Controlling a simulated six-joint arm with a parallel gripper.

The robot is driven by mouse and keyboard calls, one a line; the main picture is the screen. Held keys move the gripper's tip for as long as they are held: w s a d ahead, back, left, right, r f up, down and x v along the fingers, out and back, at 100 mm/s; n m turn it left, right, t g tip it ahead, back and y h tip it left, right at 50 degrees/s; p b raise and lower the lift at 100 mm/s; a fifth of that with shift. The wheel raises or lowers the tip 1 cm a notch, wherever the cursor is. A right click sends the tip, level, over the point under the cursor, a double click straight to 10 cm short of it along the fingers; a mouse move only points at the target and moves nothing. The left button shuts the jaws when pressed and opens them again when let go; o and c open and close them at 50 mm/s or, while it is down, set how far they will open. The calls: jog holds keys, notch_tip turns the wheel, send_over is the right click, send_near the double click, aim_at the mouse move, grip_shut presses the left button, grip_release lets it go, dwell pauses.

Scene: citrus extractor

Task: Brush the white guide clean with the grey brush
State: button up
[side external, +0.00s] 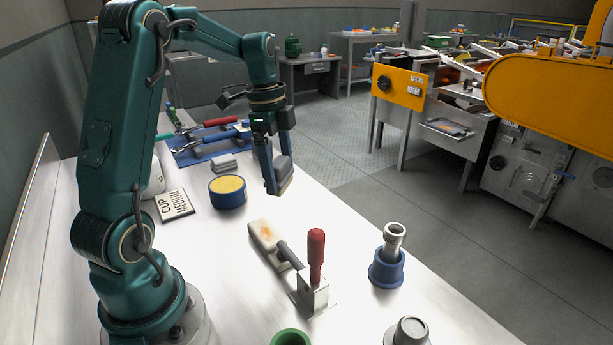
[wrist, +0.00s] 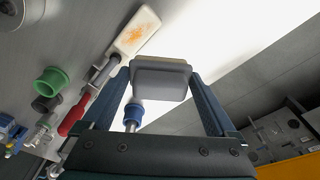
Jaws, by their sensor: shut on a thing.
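The white guide (side external: 262,234) lies on the table with an orange smear on its top; it also shows in the wrist view (wrist: 128,42), upper left of the jaws. A grey rod joins it to a metal block with a red handle (side external: 316,250). My gripper (side external: 276,177) is shut on the grey brush (side external: 284,166), a grey block with a pale tan underside. In the wrist view the brush (wrist: 160,82) sits between both fingers. The brush is above the table, beyond the guide and apart from it.
A blue tub with a yellow top (side external: 228,191) stands left of the guide. A blue holder with a metal piece (side external: 388,262) stands right, near the table edge. A green ring (side external: 291,338) is in front.

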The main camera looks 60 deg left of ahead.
jog(key=m, duration=0.1)
jog(key=s+m, duration=0.1)
jog(key=m, duration=0.1)
jog(key=shift+s+a+m, duration=0.2)
jog(key=shift+m, duration=0.1)
jog(key=s+m, duration=0.2)
jog(key=m, duration=0.2)
send_over(258, 222)
jog(key=shift+g, duration=0.4)
jog(key=shift+a+f, duration=0.2)
jog(key=shift+f, duration=2.65)
notch_tip(258, 222, down, 2)
jog(key=shift+f, duration=0.2)
jog(key=shift+d, duration=0.85)
jog(key=shift+c, duration=0.5)
jog(key=shift+d+r, duration=0.1)
jog(key=shift+d, duration=2.85)
jog(key=shift+a, duration=3.55)
jog(key=r, duration=0.2)
jog(key=shift+w+a+r, duration=0.1)
jog(key=shift+a+r, duration=0.25)
jog(key=shift+r, duration=2.8)
